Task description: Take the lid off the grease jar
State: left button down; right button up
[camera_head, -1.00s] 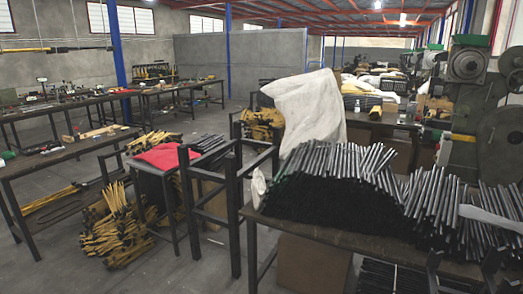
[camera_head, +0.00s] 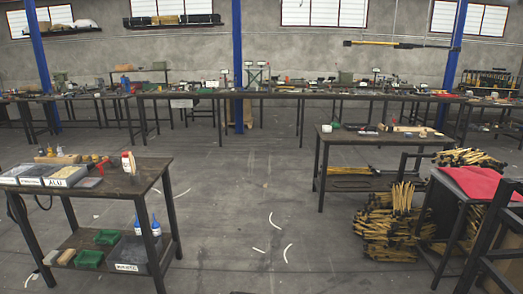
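I cannot make out a grease jar or its lid for certain at this distance. A small white container with red on it (camera_head: 128,163) stands on the dark table (camera_head: 135,183) at the left. A small white round item (camera_head: 327,128) sits at the left end of the middle-right table (camera_head: 345,138); it is too small to identify. Neither of my grippers shows in the head view.
Labelled grey bins (camera_head: 67,176) are on the left table; blue-and-white bottles (camera_head: 139,224) and green boxes are on its lower shelf. Yellow-and-black parts (camera_head: 390,225) are piled at right beside a stand with red cloth (camera_head: 475,182). Open floor (camera_head: 235,200) lies between.

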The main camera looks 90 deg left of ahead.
aim_at(125, 161)
jog(key=u, duration=3.75)
jog(key=i+l, duration=0.1)
jog(key=i, duration=0.6)
jog(key=i+l+u, duration=0.1)
jog(key=i, duration=0.6)
